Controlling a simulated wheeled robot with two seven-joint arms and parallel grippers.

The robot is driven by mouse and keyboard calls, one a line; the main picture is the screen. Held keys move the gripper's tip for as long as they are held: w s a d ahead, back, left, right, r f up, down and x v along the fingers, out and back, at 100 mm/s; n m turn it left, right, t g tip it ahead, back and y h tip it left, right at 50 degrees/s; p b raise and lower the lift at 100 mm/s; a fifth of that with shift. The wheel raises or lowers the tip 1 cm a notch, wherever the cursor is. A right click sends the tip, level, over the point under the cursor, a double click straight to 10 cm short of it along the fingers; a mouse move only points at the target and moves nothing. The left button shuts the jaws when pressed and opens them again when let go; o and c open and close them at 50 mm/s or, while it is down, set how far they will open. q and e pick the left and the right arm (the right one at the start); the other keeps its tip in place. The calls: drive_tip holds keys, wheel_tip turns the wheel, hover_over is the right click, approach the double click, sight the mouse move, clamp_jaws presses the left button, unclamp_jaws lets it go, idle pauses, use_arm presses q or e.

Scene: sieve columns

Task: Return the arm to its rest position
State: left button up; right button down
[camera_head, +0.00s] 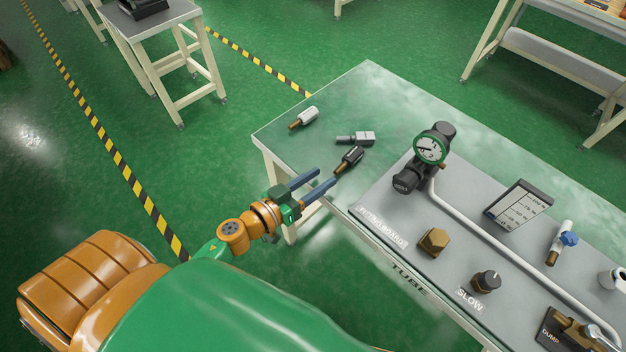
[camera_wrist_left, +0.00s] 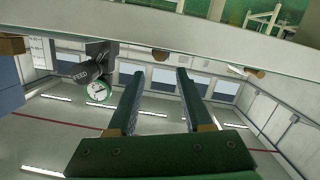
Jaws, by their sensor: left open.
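My left gripper (camera_head: 326,177) reaches in from the left and is at the near left edge of the green-topped table (camera_head: 375,95). Its two blue-grey fingers are apart with nothing between them. In the left wrist view the open fingers (camera_wrist_left: 160,75) also show empty. A black fitting with a brown end (camera_head: 350,158) lies on the table just beyond the fingertips; a gap cannot be judged surely. My right gripper is not in view.
A white fitting (camera_head: 307,116) and a grey fitting (camera_head: 358,138) lie on the table. Open floor (camera_head: 190,170) lies left of the table.

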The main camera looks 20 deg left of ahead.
use_arm(q)
drive_tip(key=shift+v, duration=0.8)
